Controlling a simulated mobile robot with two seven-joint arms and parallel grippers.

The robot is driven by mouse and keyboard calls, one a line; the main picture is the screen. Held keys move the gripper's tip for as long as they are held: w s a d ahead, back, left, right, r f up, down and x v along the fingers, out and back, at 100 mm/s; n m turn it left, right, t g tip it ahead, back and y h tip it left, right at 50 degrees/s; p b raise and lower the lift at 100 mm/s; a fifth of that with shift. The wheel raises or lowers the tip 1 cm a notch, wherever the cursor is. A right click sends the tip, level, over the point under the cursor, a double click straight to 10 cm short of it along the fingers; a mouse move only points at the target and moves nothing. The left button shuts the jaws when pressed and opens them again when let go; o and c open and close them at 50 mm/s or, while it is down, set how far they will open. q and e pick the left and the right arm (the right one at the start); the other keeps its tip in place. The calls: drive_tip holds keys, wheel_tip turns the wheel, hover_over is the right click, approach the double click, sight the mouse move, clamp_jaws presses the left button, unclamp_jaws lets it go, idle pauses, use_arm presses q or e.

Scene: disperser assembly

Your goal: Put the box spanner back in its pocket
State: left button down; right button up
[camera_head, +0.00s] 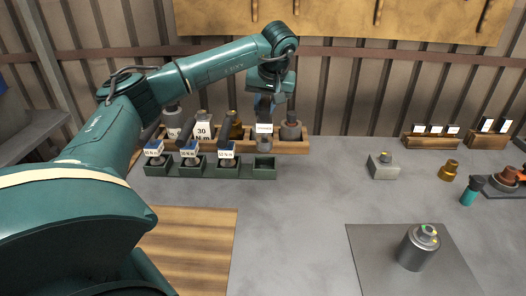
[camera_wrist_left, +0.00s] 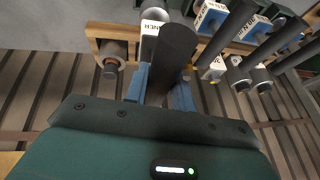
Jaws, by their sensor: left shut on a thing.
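My left gripper (camera_head: 264,103) is shut on the box spanner (camera_head: 264,143), a grey cylindrical tool with a white label. The spanner hangs roughly upright below the fingers, in front of the wooden rack and above the row of green pockets. In the left wrist view a dark cylindrical handle (camera_wrist_left: 172,55) lies between the blue fingers (camera_wrist_left: 162,92). The rightmost green pocket (camera_head: 264,174) looks empty. I cannot tell whether the spanner's lower end touches a rack. My right gripper is not in view.
Three labelled tools (camera_head: 190,152) stand in the other green pockets. The wooden rack (camera_head: 292,147) behind holds several grey and brass parts. A grey block (camera_head: 383,167), a brass part (camera_head: 449,170) and a metal cylinder (camera_head: 418,249) on a mat stand to the right. The middle table is clear.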

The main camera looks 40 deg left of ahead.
sight(265, 132)
use_arm(q)
wheel_tip(265, 132, down, 4)
drive_tip(key=shift+f, duration=2.2)
drive_tip(key=c, duration=1.2)
unclamp_jaws()
drive_tip(key=shift+d+f, duration=0.1)
drive_tip(key=shift+o, duration=0.2)
drive_tip(key=v, duration=1.2)
